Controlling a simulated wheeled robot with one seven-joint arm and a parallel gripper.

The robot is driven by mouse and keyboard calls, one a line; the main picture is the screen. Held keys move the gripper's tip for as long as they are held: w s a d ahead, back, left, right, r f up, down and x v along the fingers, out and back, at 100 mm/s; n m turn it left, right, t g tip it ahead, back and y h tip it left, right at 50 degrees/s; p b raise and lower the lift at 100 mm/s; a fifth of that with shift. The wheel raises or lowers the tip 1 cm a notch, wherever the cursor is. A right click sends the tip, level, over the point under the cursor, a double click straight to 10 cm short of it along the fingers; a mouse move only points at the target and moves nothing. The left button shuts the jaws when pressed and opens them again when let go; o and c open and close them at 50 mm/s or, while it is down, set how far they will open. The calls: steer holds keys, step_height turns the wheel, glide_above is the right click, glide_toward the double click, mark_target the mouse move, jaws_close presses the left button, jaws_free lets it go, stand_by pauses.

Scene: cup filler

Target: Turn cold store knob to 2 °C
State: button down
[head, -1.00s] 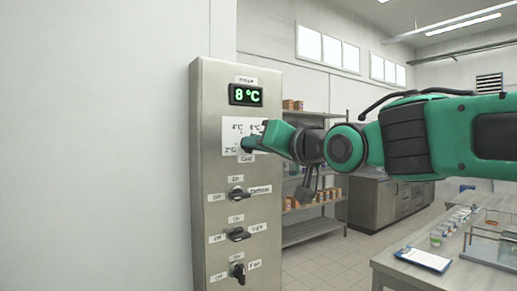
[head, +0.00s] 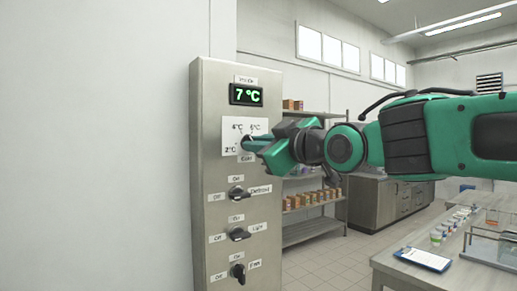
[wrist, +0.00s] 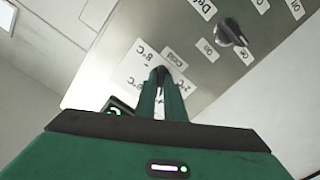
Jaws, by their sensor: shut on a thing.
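The cold store knob sits on the white dial plate (head: 231,137) of the steel panel, under the green display (head: 246,94), which reads 7 °C. My gripper (head: 245,144) is at the dial and shut on the knob. In the wrist view the two fingers close on the dark knob (wrist: 159,73), with the plate around it. The plate's 2 °C, 4 °C and 6 °C marks show in the head view. My gripper covers most of the knob and the plate's right part, so where the knob points cannot be told.
Below the dial are the Defrost knob (head: 238,194), the Light knob (head: 238,234) and the fan knob (head: 238,272). Shelves (head: 316,233) stand behind my arm.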

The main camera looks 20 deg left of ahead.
steer(key=n, duration=1.1)
steer(key=shift+w+d+f, duration=0.1)
steer(key=shift+w+f, duration=0.1)
steer(key=shift+f, duration=0.2)
steer(key=shift+n, duration=0.4)
steer(key=c, duration=1.8)
jaws_free()
steer(key=shift+c, duration=0.2)
steer(key=shift+s+r, duration=0.1)
steer(key=shift+r, duration=0.15)
steer(key=v, duration=1)
steer(key=shift+s+d, duration=0.2)
